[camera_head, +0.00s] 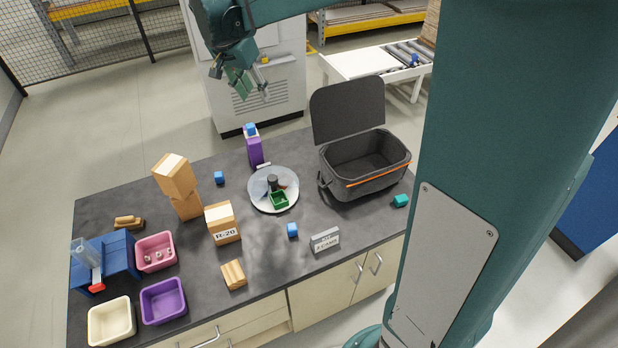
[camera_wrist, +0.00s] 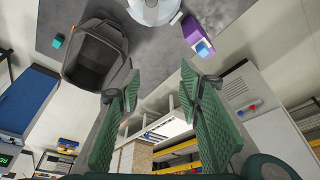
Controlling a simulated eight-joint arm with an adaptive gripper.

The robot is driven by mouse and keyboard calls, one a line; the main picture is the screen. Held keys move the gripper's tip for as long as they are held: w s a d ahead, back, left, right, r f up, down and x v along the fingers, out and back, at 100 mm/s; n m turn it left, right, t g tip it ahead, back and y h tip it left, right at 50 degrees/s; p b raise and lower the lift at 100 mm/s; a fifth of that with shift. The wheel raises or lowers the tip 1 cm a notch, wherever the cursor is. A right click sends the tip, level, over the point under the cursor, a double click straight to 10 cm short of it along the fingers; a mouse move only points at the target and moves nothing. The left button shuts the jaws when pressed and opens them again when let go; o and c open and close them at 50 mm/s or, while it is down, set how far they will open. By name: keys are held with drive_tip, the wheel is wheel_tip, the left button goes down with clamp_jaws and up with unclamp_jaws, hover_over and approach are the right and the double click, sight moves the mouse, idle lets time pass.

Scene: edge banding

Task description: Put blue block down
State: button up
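My gripper (camera_head: 253,93) is raised high beyond the back edge of the table, above and apart from everything on it. In the wrist view its green fingers (camera_wrist: 160,82) are spread with nothing between them. A blue block (camera_head: 250,130) sits on top of an upright purple box (camera_head: 255,152) at the table's back edge. Both also show in the wrist view, the blue block (camera_wrist: 203,49) and the purple box (camera_wrist: 193,31), off to the upper right of the fingers. Another blue block (camera_head: 219,177) lies left of the purple box, and another (camera_head: 292,230) near the front middle.
An open dark bag (camera_head: 365,180) stands at the right, with a teal block (camera_head: 401,200) beside it. A round plate (camera_head: 260,187) holds a green tray (camera_head: 279,200). Cartons (camera_head: 223,224) and coloured bins (camera_head: 163,301) crowd the left. A grey cabinet (camera_head: 285,92) stands behind.

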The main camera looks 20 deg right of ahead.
drive_tip(key=s+f+n+t+y, duration=0.1)
drive_tip(key=s+n, duration=0.2)
drive_tip(key=s, duration=0.9)
drive_tip(key=s+f+n+t+y, duration=0.1)
drive_tip(key=s+n, duration=0.3)
drive_tip(key=s, duration=0.7)
drive_tip(key=s+d+f+n+t+y, duration=0.1)
drive_tip(key=s+n+t, duration=0.1)
drive_tip(key=s, duration=1)
drive_tip(key=shift+s+n+t, duration=0.3)
drive_tip(key=shift+n, duration=0.5)
drive_tip(key=shift+d+f, duration=0.1)
drive_tip(key=shift+f, duration=0.1)
